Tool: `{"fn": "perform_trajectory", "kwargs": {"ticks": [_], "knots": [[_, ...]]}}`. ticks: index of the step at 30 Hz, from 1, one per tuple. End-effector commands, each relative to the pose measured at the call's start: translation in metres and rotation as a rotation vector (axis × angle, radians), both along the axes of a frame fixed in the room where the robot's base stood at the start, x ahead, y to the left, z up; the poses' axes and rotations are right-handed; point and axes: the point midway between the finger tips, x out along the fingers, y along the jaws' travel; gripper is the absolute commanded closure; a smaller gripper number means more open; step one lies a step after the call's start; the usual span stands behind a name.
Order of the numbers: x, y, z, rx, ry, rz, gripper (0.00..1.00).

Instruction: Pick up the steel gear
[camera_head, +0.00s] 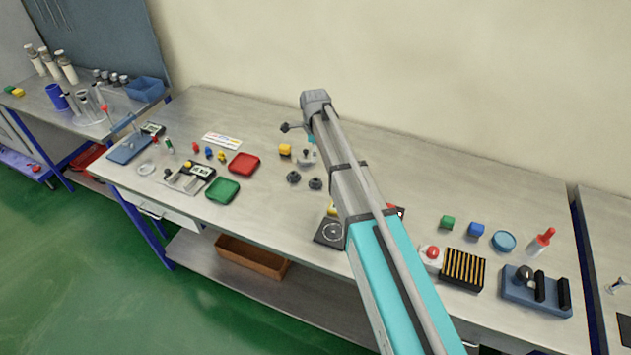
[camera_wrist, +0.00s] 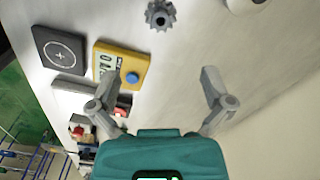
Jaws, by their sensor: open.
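A grey toothed gear (camera_wrist: 160,15) lies on the bench at the top edge of the wrist view. In the head view two dark gear-like parts, one on the left (camera_head: 293,177) and one on the right (camera_head: 315,183), sit side by side left of my arm. The right one seems to match the wrist view, but I cannot tell which is steel. My gripper (camera_wrist: 160,82) is open, with its fingers spread wide and nothing between them. The gear is beyond the fingertips, apart from them. In the head view my arm mostly hides the gripper.
A dark square scale (camera_wrist: 60,50) and a yellow meter (camera_wrist: 120,65) with a blue knob lie near the gear. Green (camera_head: 223,190) and red (camera_head: 243,164) trays stand to the left. Bare bench lies back right.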

Motion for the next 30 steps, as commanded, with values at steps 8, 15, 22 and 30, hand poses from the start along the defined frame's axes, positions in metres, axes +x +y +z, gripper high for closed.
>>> {"fn": "perform_trajectory", "kwargs": {"ticks": [8, 15, 22, 30], "knots": [[0.002, -0.006, 0.000, 0.000, 0.000, -0.011, 0.00], [0.003, -0.009, -0.006, 0.000, 0.000, -0.015, 0.00], [0.003, -0.010, -0.023, 0.000, 0.000, -0.016, 0.00], [0.004, -0.011, -0.043, 0.000, 0.000, -0.016, 0.00]]}}
